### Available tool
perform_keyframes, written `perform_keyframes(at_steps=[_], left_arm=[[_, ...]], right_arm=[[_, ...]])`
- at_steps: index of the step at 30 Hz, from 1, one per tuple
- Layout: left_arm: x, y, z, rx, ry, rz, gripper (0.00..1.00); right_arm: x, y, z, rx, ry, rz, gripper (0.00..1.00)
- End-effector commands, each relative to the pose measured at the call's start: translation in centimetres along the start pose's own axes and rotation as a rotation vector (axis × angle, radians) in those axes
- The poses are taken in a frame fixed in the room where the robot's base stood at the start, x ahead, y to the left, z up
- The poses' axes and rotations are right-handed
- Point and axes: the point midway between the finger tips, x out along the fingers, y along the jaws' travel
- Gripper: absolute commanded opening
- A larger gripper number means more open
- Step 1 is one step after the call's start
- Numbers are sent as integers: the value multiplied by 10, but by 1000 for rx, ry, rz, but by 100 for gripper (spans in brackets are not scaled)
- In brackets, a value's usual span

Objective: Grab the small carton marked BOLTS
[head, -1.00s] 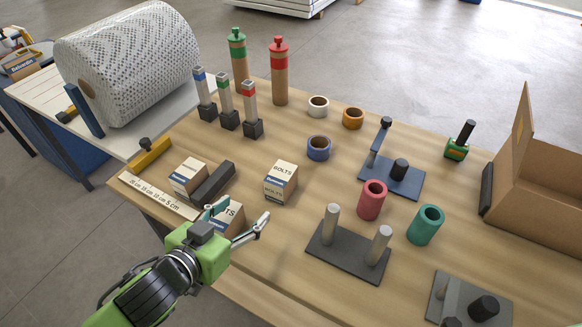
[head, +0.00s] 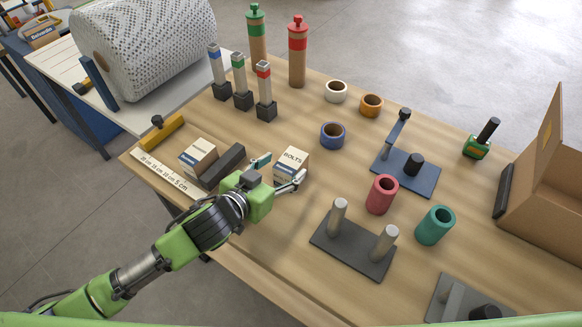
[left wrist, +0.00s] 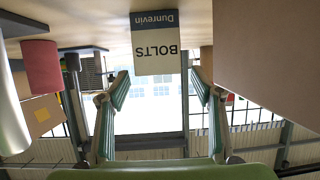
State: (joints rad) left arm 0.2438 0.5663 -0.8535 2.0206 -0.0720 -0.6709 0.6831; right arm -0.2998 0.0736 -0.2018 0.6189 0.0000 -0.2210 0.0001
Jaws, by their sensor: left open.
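In the left wrist view the open fingers (left wrist: 161,88) hold nothing. Whether they touch the carton I cannot tell. My right gripper is not in view.
Another carton (head: 198,155) and a dark bar (head: 222,166) lie left of my gripper. A plain brown surface (left wrist: 265,50) stands close at right in the wrist view. A two-post stand (head: 350,252), red cylinder (head: 381,196) and blue tape roll (head: 332,136) are nearby.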

Motion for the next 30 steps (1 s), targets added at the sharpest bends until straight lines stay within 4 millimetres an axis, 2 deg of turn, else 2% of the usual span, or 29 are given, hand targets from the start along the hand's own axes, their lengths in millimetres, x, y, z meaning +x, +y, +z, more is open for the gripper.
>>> perform_keyframes(at_steps=[3, 10, 20, 21, 24, 27, 30], left_arm=[[13, 1, -1, 0, 0, 0, 60], [41, 1, 2, 0, 1, -1, 60], [49, 2, 4, 0, 0, 0, 60], [49, 2, 4, 0, 0, 0, 57], [49, 1, 4, 0, 0, 0, 31], [48, 2, 4, 0, 0, 0, 9], [48, 2, 2, 0, 3, 1, 9]], right_arm=[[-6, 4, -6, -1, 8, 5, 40], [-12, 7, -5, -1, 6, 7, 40], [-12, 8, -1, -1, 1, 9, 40], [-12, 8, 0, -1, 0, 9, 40], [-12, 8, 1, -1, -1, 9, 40], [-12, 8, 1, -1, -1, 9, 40], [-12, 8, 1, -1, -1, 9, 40]])
